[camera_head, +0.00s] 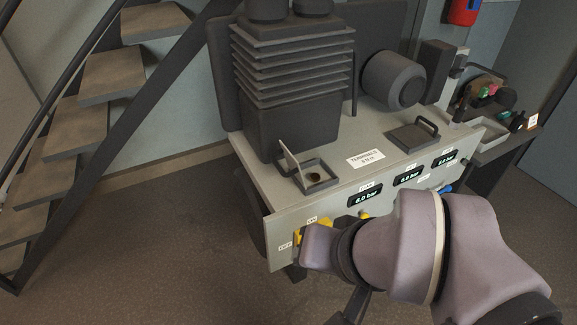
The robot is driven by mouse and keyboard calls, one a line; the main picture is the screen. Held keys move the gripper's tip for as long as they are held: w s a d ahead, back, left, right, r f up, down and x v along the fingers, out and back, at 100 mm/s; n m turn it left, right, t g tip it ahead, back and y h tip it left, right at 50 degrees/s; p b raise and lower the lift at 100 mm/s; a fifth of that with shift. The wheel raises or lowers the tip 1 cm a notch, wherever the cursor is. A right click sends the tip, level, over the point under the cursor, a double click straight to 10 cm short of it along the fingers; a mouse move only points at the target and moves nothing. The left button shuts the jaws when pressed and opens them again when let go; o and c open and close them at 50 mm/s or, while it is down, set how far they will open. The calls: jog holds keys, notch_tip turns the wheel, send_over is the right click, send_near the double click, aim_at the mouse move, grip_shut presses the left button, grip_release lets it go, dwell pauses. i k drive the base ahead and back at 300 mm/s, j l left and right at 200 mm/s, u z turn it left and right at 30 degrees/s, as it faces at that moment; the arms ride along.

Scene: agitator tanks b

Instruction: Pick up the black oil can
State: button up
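I cannot pick out the black oil can with certainty. A small black object (517,122) stands on the dark side table at the far right, but it is too small to identify. My pale arm crosses the lower right, in front of the control panel, with its wrist at the panel's lower left. I cannot make out my gripper's fingers or anything held in them. The arm hides part of the panel and the floor behind it.
The grey machine bench (240,148) carries a ribbed dark housing (292,75), a motor (392,80), an open-lidded port (316,178) and a closed hatch (413,136). Its front has several pressure displays. The side table (506,150) holds cluttered parts. Stairs (112,75) rise left; floor (150,240) between is clear.

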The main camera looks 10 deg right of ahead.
aim_at(517, 123)
jog(key=z, duration=1.8)
jog(key=u, duration=1.55)
jog(key=z, duration=1.55)
jog(key=i+l+u, duration=0.45)
jog(key=i+l, duration=0.35)
jog(key=i, duration=0.55)
jog(key=i+l+u, duration=0.45)
jog(key=i+l, duration=0.8)
